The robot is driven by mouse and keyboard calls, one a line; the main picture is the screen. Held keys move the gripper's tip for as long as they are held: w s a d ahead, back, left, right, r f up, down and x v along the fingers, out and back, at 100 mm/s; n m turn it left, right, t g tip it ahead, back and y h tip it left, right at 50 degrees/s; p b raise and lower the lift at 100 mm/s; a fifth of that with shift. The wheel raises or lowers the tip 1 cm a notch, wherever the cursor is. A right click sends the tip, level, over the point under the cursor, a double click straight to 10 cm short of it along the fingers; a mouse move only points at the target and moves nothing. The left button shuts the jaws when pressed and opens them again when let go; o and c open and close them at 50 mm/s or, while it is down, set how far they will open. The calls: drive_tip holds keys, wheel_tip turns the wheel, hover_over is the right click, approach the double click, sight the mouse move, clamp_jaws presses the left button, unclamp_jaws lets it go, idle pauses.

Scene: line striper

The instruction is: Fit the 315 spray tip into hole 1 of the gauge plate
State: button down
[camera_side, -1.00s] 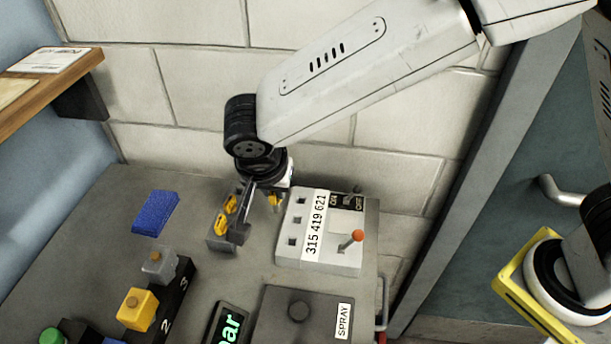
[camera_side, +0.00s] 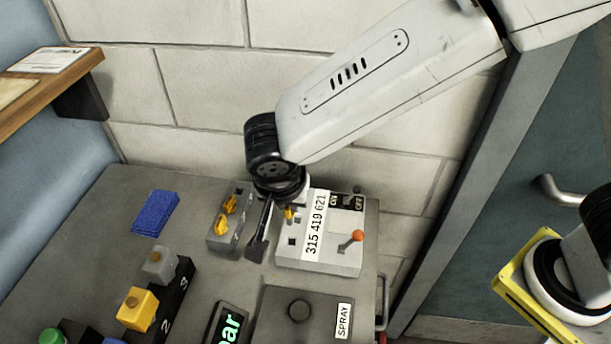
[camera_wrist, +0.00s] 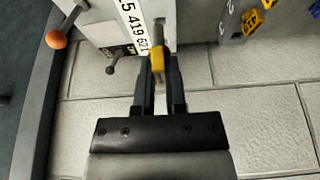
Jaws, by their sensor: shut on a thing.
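My gripper (camera_side: 272,222) is shut on a yellow spray tip (camera_side: 289,213). In the wrist view the tip (camera_wrist: 157,62) sits between the two dark fingers (camera_wrist: 158,72), with a grey stem end pointing away from me. The gauge plate (camera_side: 318,262) is a light grey block with a white strip reading 315 419 621. The tip is over the plate's left side, by the row of square holes; I cannot tell whether it touches. The hole nearest the 315 mark (camera_side: 292,241) is visible and empty. The gripper and tip hide the other holes in the side view.
A grey rack (camera_side: 221,243) with two yellow tips stands just left of the gripper. An orange-knobbed lever (camera_side: 357,236) and an ON/OFF switch (camera_side: 347,201) stick up on the plate's block. A SPRAY box (camera_side: 300,311) stands in front.

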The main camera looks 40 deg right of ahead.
hover_over(292, 238)
drive_tip(key=s, duration=0.1)
drive_tip(key=shift+a+f, duration=0.25)
drive_tip(key=shift+f, duration=0.8)
drive_tip(key=shift+a+f, duration=0.2)
drive_tip(key=shift+f, duration=0.8)
drive_tip(key=shift+f, duration=2.1)
idle(1.1)
drive_tip(key=shift+c, duration=1.4)
unclamp_jaws()
drive_tip(key=shift+r, duration=0.1)
drive_tip(key=shift+v, duration=3.4)
